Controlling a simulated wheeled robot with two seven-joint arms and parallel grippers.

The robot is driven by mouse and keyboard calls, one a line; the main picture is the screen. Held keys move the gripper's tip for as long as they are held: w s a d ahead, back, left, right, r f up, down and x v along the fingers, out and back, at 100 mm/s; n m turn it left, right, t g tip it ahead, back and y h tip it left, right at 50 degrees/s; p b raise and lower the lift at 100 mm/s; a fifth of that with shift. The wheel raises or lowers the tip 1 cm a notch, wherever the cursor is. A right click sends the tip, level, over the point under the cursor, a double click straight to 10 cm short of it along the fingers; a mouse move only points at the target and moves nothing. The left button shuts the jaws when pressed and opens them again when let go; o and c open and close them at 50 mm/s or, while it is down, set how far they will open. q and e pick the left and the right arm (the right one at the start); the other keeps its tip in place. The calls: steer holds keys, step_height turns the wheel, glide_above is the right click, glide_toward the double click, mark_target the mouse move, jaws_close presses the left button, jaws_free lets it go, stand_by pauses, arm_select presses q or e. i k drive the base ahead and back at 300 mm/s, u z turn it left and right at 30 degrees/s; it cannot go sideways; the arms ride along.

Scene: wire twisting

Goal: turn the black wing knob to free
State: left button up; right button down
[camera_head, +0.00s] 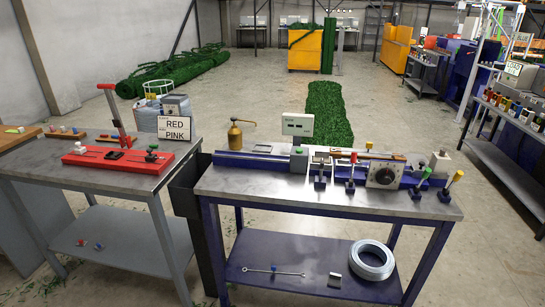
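On the blue bench machine (240,160), a pale square plate (372,181) carries a round black knob (385,175). The knob is too small for me to tell whether it is the wing knob or how it is turned. A small black-based clamp (320,183) stands left of it, and a red-topped lever (352,172) stands between them. Neither of my grippers is in view, and nothing touches the knob.
A grey box (299,159) and an indicator box (298,125) stand left. The bench's front strip (300,193) is bare. A wire coil (371,260) lies on the lower shelf. A red fixture (130,158) occupies the left bench.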

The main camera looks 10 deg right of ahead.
mark_target(321, 166)
steer(key=u, duration=0.2)
steer(key=i, duration=0.85)
steer(key=z, duration=0.2)
